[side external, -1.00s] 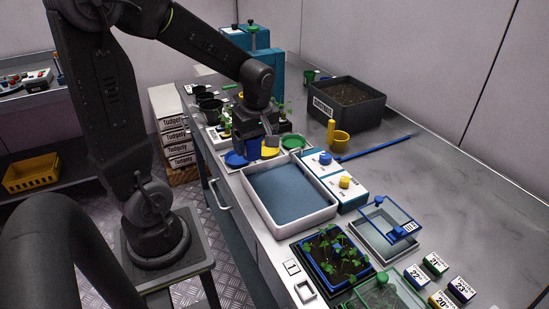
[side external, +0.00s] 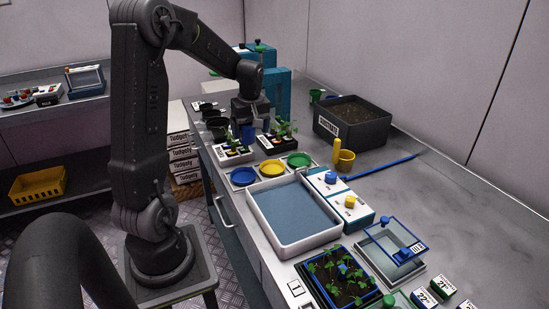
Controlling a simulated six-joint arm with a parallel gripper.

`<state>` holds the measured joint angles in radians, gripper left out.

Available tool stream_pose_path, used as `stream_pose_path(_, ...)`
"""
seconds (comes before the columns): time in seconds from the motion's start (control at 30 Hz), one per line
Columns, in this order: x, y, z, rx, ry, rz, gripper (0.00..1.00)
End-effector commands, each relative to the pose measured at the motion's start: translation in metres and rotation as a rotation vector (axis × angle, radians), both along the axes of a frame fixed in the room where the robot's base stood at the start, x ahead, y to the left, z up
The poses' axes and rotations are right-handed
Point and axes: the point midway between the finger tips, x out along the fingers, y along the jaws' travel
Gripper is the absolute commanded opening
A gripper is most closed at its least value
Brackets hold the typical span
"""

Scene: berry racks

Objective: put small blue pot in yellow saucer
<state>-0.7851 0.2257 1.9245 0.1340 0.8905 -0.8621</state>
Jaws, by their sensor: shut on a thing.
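My gripper (side external: 250,115) is shut on the small blue pot (side external: 248,133), whose lower part shows below the fingers. It is at the back of the bench, in front of the seedling trays in the picture; its exact height is hard to tell. The yellow saucer (side external: 272,168) is empty, nearer the camera and a little right of my gripper. It sits between the blue saucer (side external: 243,176) on its left and the green saucer (side external: 299,160) on its right. Both of these also look empty.
Seedling trays (side external: 235,153) with labels stand just behind the saucers, with dark pots (side external: 216,128) to their left. A white tray with blue-grey filling (side external: 252,207) lies in front.

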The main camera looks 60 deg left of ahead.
Motion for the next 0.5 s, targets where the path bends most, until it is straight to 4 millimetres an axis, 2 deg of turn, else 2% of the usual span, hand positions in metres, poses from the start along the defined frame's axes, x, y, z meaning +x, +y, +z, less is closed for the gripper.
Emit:
stream_pose_path(0.1,0.025,-0.014,-0.018,-0.002,0.003,-0.007,0.57)
stream_pose_path(0.3,0.056,-0.029,-0.037,0.000,0.000,-0.002,0.57)
stream_pose_path(0.5,0.064,-0.034,-0.047,0.000,0.001,0.000,0.57)
